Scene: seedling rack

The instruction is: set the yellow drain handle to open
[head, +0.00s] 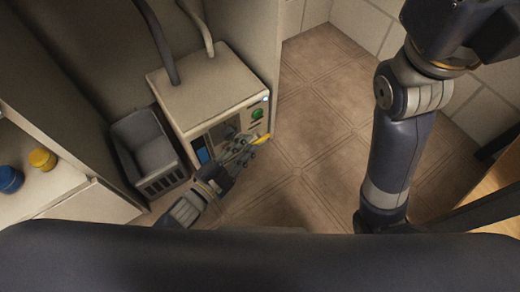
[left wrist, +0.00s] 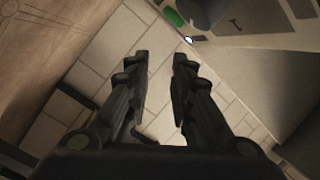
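The yellow drain handle (head: 262,139) shows as a small yellow bar at the front of a beige box-shaped unit (head: 207,90), at its lower right in the head view. My left gripper (head: 248,146) is right beside it, its fingers partly overlapping the unit's front in the picture. I cannot tell whether they touch the handle. In the left wrist view the two dark fingers (left wrist: 160,58) are apart with nothing between them. The handle does not show in that view. My right arm crosses the right of the head view; its gripper is outside the picture.
Blue (head: 9,180) and yellow (head: 42,159) lidded items sit on the left shelf. Tiled floor (head: 320,120) to the right is clear.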

